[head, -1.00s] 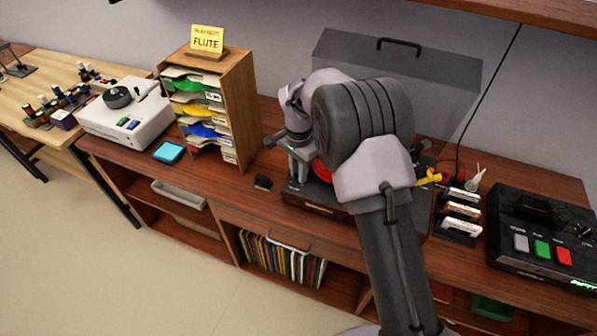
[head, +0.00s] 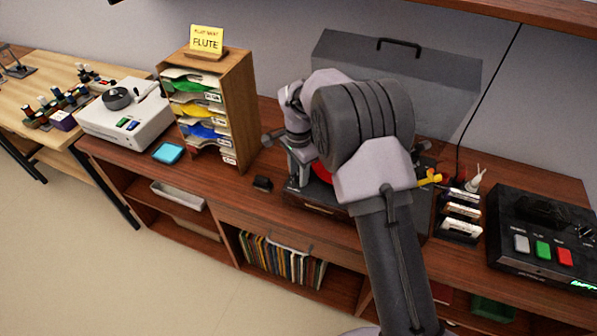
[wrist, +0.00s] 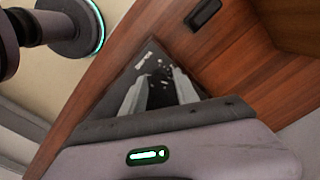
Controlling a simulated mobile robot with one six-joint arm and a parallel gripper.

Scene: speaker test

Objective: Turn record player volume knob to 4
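The record player (head: 318,207) stands on the wooden cabinet in the middle of the head view, mostly hidden behind my arm. A bit of red on it shows beside my wrist. In the wrist view a dark corner of the record player (wrist: 118,80) with small white markings lies below my gripper (wrist: 162,82). Its two pale fingers point down at this corner, with a dark gap between them. I cannot make out the volume knob or its pointer, nor whether the fingers touch it.
A paper rack (head: 243,110) stands farther left, and a grey lid or case (head: 440,80) behind. A cartridge holder (head: 459,229) and a black button box (head: 542,240) stand at the right.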

